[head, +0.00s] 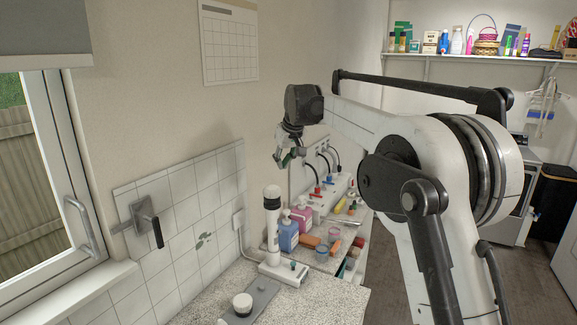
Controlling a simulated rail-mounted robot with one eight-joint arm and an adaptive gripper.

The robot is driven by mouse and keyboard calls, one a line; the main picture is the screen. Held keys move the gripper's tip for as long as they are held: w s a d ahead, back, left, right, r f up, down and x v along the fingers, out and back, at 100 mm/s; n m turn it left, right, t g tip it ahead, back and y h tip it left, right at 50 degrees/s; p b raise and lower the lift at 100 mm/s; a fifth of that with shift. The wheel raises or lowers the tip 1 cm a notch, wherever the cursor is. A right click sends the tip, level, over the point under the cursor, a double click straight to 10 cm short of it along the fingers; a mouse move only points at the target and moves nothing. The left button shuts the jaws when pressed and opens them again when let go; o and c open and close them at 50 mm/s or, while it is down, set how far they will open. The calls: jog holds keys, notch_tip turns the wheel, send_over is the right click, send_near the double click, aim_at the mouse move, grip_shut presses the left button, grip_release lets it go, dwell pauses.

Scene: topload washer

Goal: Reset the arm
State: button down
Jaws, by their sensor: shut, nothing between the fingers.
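My arm (360,122) rises from the lower right, bends at a large joint and reaches left across the middle of the head view. My gripper (290,158) hangs at the arm's far end, below the dark wrist, in front of the wall. It is small in this view, shut and empty. It is above the shelf of bottles and near the top of a white upright post with a black band (272,198). Whether it touches anything cannot be told from here.
A speckled counter (335,300) lies below, with a grey plate and white knob (243,304). Bottles (289,232) crowd a low shelf by the wall taps. A window (40,170) is at left. Floor shows behind my arm.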

jog(key=s+d+f+m+b, duration=0.1)
jog(key=s+d+b, duration=0.3)
jog(key=s, duration=0.5)
jog(key=s+d+f+m+t+h+b, duration=0.1)
jog(key=s+d, duration=0.5)
jog(key=s, duration=0.3)
jog(key=s+d+f+m+b, duration=0.1)
jog(key=s+d+f+b, duration=0.15)
jog(key=s+d, duration=0.45)
jog(key=s+d+f+m+b, duration=0.1)
jog(key=s+d+f+b, duration=0.2)
jog(key=s+f, duration=0.8)
jog(key=s+d+f+m+t+h+b, duration=0.1)
jog(key=s+d+f+b, duration=0.2)
jog(key=s+f, duration=0.7)
jog(key=s+b, duration=0.1)
jog(key=s, duration=0.6)
jog(key=shift+f+m+h, duration=0.3)
jog(key=shift+f+m, duration=0.1)
